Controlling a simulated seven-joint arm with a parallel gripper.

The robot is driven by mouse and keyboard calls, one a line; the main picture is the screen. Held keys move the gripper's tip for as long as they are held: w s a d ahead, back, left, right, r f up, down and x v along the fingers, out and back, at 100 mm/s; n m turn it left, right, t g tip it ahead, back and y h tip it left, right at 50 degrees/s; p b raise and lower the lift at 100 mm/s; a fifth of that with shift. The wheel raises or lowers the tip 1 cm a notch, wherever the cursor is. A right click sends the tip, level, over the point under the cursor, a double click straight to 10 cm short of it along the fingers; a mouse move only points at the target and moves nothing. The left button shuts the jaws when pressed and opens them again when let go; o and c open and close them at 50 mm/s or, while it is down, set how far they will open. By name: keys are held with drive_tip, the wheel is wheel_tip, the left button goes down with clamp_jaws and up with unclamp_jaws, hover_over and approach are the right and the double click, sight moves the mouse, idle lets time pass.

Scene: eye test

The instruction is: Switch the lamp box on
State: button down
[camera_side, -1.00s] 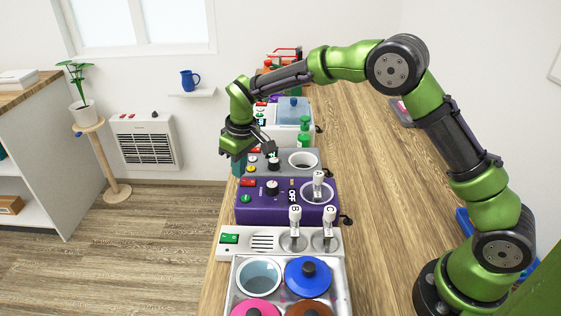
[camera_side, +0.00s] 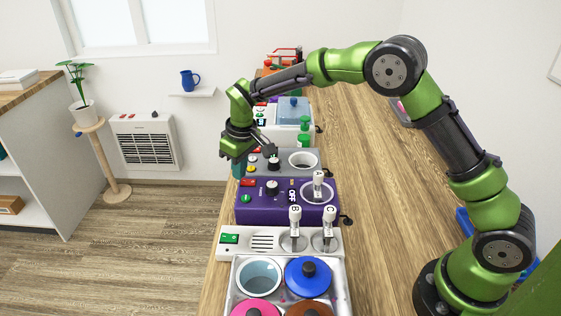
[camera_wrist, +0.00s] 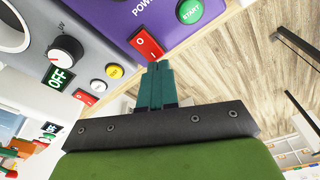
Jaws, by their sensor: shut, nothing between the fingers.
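No box is readably marked as the lamp box. The purple box (camera_side: 260,212) has a red rocker switch (camera_wrist: 146,43) beside the word POWER, a green START button (camera_wrist: 189,10), a black knob (camera_side: 271,188) and an OFF sign (camera_side: 291,196).
A white panel (camera_side: 262,243) with levers B and C stands in front of the purple box. A tray with lidded pots (camera_side: 308,275) is nearer. Lever A (camera_side: 318,183) rises from the purple box.

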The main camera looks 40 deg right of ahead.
sight(241, 183)
drive_tip(key=shift+f, duration=0.5)
drive_tip(key=shift+r, duration=0.1)
wheel_tip(241, 183, up, 7)
drive_tip(key=shift+f, duration=0.1)
idle(0.9)
